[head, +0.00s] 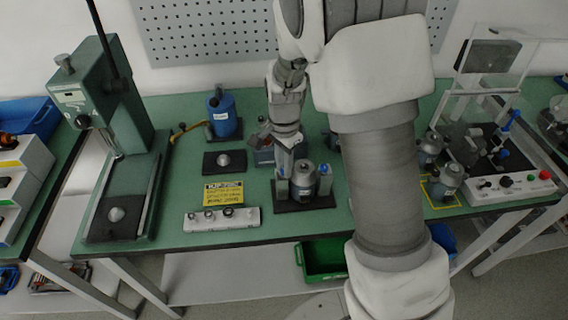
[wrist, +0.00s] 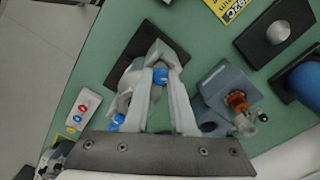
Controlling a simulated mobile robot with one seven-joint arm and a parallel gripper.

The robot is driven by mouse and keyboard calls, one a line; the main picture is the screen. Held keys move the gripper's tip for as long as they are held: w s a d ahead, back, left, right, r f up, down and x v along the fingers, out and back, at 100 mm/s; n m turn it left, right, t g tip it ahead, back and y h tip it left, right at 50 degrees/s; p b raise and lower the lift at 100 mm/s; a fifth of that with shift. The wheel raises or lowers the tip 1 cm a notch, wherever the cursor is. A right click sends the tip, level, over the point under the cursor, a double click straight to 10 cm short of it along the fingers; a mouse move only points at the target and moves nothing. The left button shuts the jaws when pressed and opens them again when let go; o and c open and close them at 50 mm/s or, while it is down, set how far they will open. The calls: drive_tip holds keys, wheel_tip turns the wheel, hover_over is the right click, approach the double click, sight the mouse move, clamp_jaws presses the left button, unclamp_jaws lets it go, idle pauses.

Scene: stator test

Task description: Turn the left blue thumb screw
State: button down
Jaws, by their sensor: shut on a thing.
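The grey motor (head: 303,180) stands on a dark base plate (head: 290,207) with a blue thumb screw on either side. My gripper (head: 283,168) reaches down over the left blue thumb screw (head: 281,174), which it partly hides in the head view. The right blue thumb screw (head: 324,169) stands clear of it. In the wrist view, the left screw (wrist: 160,76) sits between the fingertips of my gripper (wrist: 160,66), which are shut on it. The right screw (wrist: 117,121) shows lower left, outside the fingers. Part of the motor is hidden behind the left finger.
A blue-grey block with an orange part (wrist: 237,101) lies close beside my fingers. Green table (head: 160,225) shows bare at front left. My arm hides the table's middle right.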

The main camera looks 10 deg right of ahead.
drive_tip(key=c, duration=0.7)
unclamp_jaws()
drive_tip(key=shift+r, duration=0.1)
wheel_tip(320, 180, up, 17)
drive_tip(key=shift+r+p, duration=0.15)
drive_tip(key=shift+p, duration=0.75)
drive_tip(key=s+d+r+n+t, duration=0.2)
drive_tip(key=s+n, duration=0.1)
drive_tip(key=s, duration=0.3)
drive_tip(key=s+d+r+n+t, duration=0.1)
drive_tip(key=s+d+r+n, duration=0.1)
drive_tip(key=s, duration=0.5)
drive_tip(key=s+d+r+n+t, duration=0.2)
drive_tip(key=s+d+n, duration=0.2)
drive_tip(key=s+n, duration=0.2)
drive_tip(key=shift+s+r+t, duration=0.15)
drive_tip(key=shift+s+t, duration=0.15)
drive_tip(key=shift+s, duration=0.3)
